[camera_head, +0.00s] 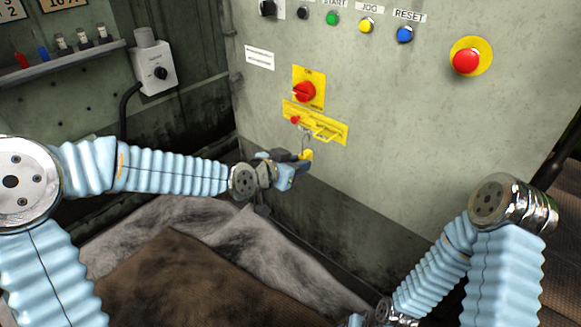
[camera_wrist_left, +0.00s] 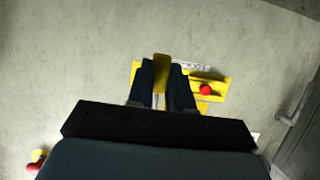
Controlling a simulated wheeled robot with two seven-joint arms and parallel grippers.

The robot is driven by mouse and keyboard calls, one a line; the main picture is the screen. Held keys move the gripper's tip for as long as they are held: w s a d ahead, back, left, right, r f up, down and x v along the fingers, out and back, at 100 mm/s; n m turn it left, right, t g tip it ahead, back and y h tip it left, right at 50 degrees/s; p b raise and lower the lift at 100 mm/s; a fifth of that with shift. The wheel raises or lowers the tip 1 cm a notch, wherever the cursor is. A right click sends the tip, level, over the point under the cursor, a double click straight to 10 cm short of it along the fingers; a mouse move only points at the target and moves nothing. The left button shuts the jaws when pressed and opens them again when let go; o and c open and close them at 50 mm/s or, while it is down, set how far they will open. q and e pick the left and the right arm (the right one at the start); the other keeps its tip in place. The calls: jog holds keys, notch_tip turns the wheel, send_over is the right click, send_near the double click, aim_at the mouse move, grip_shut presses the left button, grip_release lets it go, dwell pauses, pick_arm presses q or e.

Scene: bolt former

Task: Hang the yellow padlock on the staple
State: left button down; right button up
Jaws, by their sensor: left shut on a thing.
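The yellow padlock (camera_head: 307,156) is in my left gripper (camera_head: 299,163), just below the yellow plate in the head view. Its metal shackle (camera_head: 305,142) points up towards the plate; I cannot tell whether it is through the staple. The yellow staple (camera_head: 326,134) sticks out from the yellow plate (camera_head: 340,133) on the grey cabinet. In the left wrist view the padlock (camera_wrist_left: 162,72) shows between the two dark fingers of my left gripper (camera_wrist_left: 162,85), with the plate (camera_wrist_left: 222,88) behind it. My right arm shows at lower right, but its gripper is out of view.
A red rotary switch (camera_head: 304,92) on a yellow backing sits just above the plate. A row of buttons and a red emergency stop (camera_head: 466,61) are higher on the cabinet. A grey box (camera_head: 154,68) and a shelf (camera_head: 62,62) are at left. Grey and brown cloth lies below.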

aim_at(312, 152)
pick_arm(q)
jog(key=shift+w+d+r, duration=0.1)
jog(key=shift+w+d, duration=0.45)
jog(key=shift+w, duration=0.1)
jog(key=w+d+p, duration=0.2)
jog(key=w+p, duration=0.1)
jog(key=shift+w+d, duration=0.1)
notch_tip(312, 152, down, 3)
jog(key=b, duration=0.4)
jog(key=c, duration=0.9)
grip_release()
jog(key=shift+c, duration=0.2)
